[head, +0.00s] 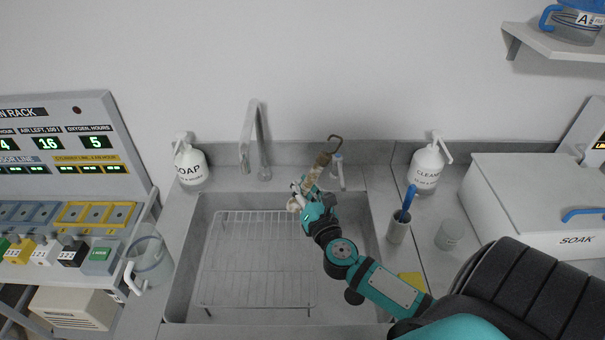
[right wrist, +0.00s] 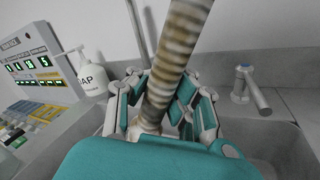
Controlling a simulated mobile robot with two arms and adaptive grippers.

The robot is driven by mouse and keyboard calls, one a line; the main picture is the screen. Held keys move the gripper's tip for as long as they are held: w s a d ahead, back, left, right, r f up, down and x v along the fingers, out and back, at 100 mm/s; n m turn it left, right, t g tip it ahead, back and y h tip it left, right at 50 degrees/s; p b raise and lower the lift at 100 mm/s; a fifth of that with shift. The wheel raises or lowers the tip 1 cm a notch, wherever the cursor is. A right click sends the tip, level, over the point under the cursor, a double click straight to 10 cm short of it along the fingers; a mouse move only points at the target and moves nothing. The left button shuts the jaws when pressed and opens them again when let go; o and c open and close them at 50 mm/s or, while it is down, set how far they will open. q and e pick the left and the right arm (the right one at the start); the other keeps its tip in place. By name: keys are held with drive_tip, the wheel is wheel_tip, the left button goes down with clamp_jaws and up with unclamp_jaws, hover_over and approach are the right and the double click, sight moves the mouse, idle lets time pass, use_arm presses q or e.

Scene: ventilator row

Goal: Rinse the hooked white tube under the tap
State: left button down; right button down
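The hooked tube (head: 323,160) is off-white with brown stains, and a thin dark hook shows at its upper end. In the right wrist view the tube (right wrist: 181,38) runs up out of frame, ribbed and stained brown. My right gripper (head: 304,194) is shut around its lower part, above the sink's back right area. The tall grey tap (head: 251,130) stands behind the sink, left of the tube. A smaller blue-topped tap (head: 338,170) stands just right of the tube; it also shows in the right wrist view (right wrist: 252,88). No water stream is visible. My left gripper is out of view.
The sink (head: 180,270) holds a wire rack (head: 240,265). A soap bottle (head: 190,165) stands left, a cleaner bottle (head: 426,168) right. A cup with a blue-handled tool (head: 398,230), a clear cup (head: 449,234) and the SOAK box (head: 530,205) stand right. A jug (head: 152,258) is left.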

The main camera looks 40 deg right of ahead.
drive_tip(key=w+a+f+b, duration=0.1)
drive_tip(key=w+a, duration=0.1)
drive_tip(key=a, duration=0.4)
drive_tip(key=w+a+f+b, duration=0.1)
drive_tip(key=w+a, duration=0.2)
drive_tip(key=a, duration=0.4)
drive_tip(key=shift+f+b, duration=0.35)
drive_tip(key=shift+s, duration=0.1)
idle(0.5)
drive_tip(key=s+d, duration=0.4)
drive_tip(key=s, duration=0.2)
drive_tip(key=shift+s, duration=0.4)
idle(1.3)
